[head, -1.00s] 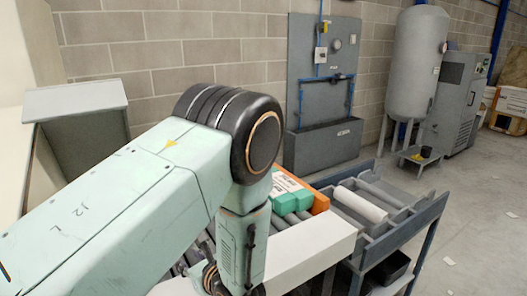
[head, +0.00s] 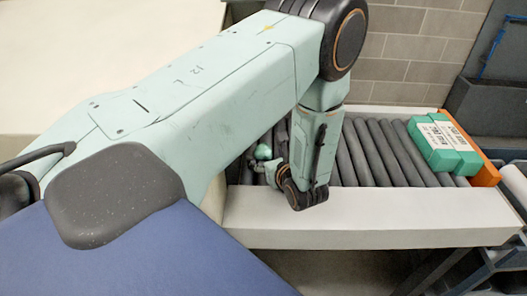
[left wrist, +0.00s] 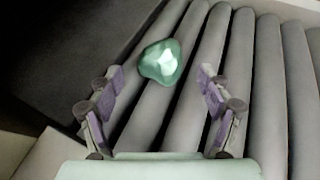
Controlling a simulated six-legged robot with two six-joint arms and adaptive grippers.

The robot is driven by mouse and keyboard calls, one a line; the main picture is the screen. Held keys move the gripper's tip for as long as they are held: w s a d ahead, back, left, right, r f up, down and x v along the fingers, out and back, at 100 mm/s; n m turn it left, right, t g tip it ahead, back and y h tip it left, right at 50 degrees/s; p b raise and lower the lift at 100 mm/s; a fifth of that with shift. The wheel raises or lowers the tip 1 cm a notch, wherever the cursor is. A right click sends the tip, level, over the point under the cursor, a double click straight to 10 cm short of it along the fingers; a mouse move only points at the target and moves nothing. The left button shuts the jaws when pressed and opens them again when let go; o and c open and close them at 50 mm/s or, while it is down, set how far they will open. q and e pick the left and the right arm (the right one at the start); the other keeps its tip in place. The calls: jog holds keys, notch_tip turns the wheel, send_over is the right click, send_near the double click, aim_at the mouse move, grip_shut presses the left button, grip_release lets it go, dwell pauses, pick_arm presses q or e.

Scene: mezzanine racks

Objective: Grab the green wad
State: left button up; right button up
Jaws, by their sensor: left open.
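The green wad (left wrist: 160,62) is a small, shiny, rounded lump lying on the grey rollers in the left wrist view. My left gripper (left wrist: 156,103) is open and empty, its two purple-padded fingers spread apart. The wad shows beyond the fingertips, roughly between their lines, and is not held. The gripper is low over the roller conveyor. My right gripper is not in view.
The roller conveyor (head: 363,155) has a white front rail (head: 370,222) and an orange end stop (head: 486,170). Green boxes with white labels (head: 440,147) sit against the stop. A grey rack (head: 490,262) stands at the lower right. The rollers between gripper and boxes are bare.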

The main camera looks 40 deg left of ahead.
aim_at(263, 152)
pick_arm(q)
jog(key=shift+w+a+f, duration=0.1)
jog(key=shift+w+a, duration=0.15)
jog(key=shift+a, duration=0.65)
jog(key=shift+d+r, duration=0.2)
jog(key=shift+r, duration=0.15)
jog(key=shift+w+a+f, duration=0.45)
jog(key=shift+f, duration=0.1)
jog(key=shift+c, duration=1.2)
jog(key=shift+s+d+r, duration=0.35)
jog(key=shift+s+r, duration=0.1)
jog(key=c, duration=0.4)
jog(key=shift+w, duration=0.1)
jog(key=shift+c, duration=1.1)
jog(key=shift+w+a+f, duration=0.2)
jog(key=shift+a+f, duration=0.1)
jog(key=shift+f, duration=0.05)
jog(key=shift+c, duration=0.2)
jog(key=shift+s+d+r, duration=0.15)
jog(key=shift+r, duration=0.05)
